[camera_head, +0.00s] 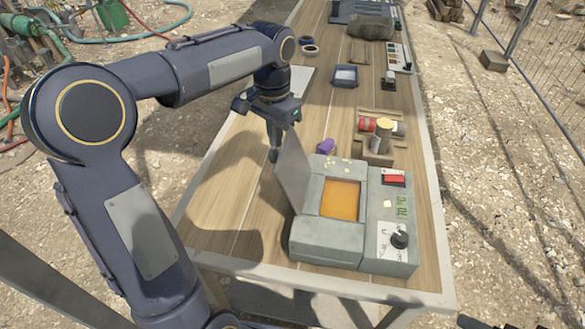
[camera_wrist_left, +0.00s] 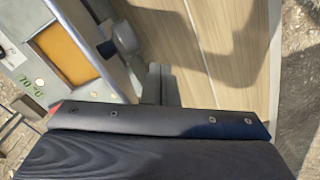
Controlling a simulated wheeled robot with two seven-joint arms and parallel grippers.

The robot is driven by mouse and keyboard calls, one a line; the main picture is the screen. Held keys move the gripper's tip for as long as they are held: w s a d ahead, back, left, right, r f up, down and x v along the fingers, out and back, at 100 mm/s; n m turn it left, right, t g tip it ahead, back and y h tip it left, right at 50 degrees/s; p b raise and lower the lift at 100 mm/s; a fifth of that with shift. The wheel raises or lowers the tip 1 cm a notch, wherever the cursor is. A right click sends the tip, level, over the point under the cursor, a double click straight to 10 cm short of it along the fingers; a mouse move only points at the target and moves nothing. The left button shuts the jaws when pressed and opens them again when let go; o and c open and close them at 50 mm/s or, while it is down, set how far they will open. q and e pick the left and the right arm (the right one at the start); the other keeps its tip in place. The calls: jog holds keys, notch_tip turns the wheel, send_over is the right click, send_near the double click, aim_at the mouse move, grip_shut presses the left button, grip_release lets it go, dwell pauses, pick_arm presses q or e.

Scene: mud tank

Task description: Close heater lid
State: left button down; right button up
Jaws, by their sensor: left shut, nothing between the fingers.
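The heater (camera_head: 330,240) is a grey box at the near end of the table, with an orange square chamber (camera_head: 340,200) in its top. Its flat grey lid (camera_head: 292,175) stands open, nearly upright, along the heater's left side. My left gripper (camera_head: 273,156) is shut and empty, pointing down just left of the lid, on its outer side. I cannot tell whether it touches the lid. In the left wrist view the shut fingers (camera_wrist_left: 160,82) show over the table, with the heater's orange chamber (camera_wrist_left: 66,52) at the upper left. My right gripper is not in view.
A control panel with a red switch (camera_head: 394,179) and black knob (camera_head: 400,239) is on the heater's right. A purple object (camera_head: 325,146) lies behind the heater. A device with a red-and-white cylinder (camera_head: 382,127) stands farther back. The wooden table (camera_head: 225,200) is clear left of the lid.

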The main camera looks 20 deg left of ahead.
pick_arm(q)
jog(key=shift+w+d+p, duration=0.95)
jog(key=shift+d+p, duration=0.1)
jog(key=shift+d, duration=2.95)
notch_tip(320, 180, up, 8)
jog(key=p, duration=0.7)
jog(key=s+a+r+n+t+h, duration=0.2)
jog(key=s+a+t, duration=0.15)
jog(key=s, duration=1.05)
jog(key=s+d+f+n+t+h, duration=0.1)
jog(key=s+d+f+n+t, duration=0.1)
jog(key=s, duration=0.8)
notch_tip(320, 180, down, 3)
jog(key=shift+s+r+n+h, duration=0.15)
jog(key=shift+n+h, duration=0.25)
jog(key=shift+n, duration=0.1)
